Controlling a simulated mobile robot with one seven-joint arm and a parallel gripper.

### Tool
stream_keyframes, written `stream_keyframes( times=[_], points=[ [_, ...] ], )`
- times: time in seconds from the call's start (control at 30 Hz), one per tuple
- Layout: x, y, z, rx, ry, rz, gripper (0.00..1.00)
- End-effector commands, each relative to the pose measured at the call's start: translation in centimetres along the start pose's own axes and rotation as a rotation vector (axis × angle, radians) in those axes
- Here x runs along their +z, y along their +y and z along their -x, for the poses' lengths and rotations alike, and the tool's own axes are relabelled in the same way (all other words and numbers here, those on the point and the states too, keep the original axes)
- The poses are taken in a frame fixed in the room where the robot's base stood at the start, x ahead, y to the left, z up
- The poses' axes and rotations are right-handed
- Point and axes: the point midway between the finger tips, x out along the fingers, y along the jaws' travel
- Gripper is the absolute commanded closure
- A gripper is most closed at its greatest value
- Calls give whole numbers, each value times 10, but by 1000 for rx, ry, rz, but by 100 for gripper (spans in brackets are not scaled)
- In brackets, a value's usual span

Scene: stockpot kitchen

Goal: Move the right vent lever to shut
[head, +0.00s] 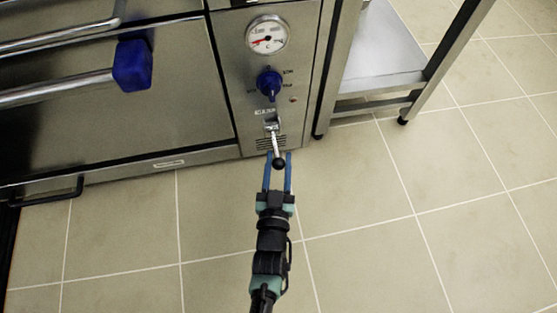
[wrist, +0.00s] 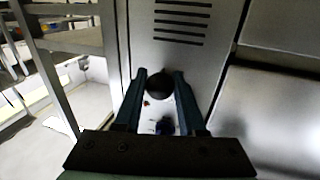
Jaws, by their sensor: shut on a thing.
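The vent lever (head: 276,143) is a metal rod with a black ball knob (head: 279,163) at its end. It sticks out and down from the oven's control panel (head: 262,100), below the blue dial. My gripper (head: 278,156) has its two blue fingers on either side of the knob and is shut on it. In the wrist view the black knob (wrist: 160,87) shows between the fingers of my gripper (wrist: 160,74). The lever's rod is hidden behind the knob there. The small marks by the lever are too small to read.
A blue dial (head: 269,83) and a round gauge (head: 267,35) sit above the lever. Vent slots (wrist: 181,22) are in the panel. The oven door (head: 190,80) with a bar handle is at left, a steel table (head: 385,55) at right. The tiled floor (head: 390,230) in front is clear.

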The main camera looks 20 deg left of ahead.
Motion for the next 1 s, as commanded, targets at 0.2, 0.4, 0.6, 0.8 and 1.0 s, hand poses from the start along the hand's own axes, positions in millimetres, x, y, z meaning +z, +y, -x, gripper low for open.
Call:
stream_keyframes(
  times=[0.2,0.4,0.6,0.8,1.0],
  points=[
    [-1,0,1,1,-9,1,100],
    [-8,0,3,1,-51,13,100],
    [-20,1,6,4,-139,37,100],
    [-32,1,8,6,-255,70,100],
    [-42,1,10,8,-378,105,100]
  ],
)
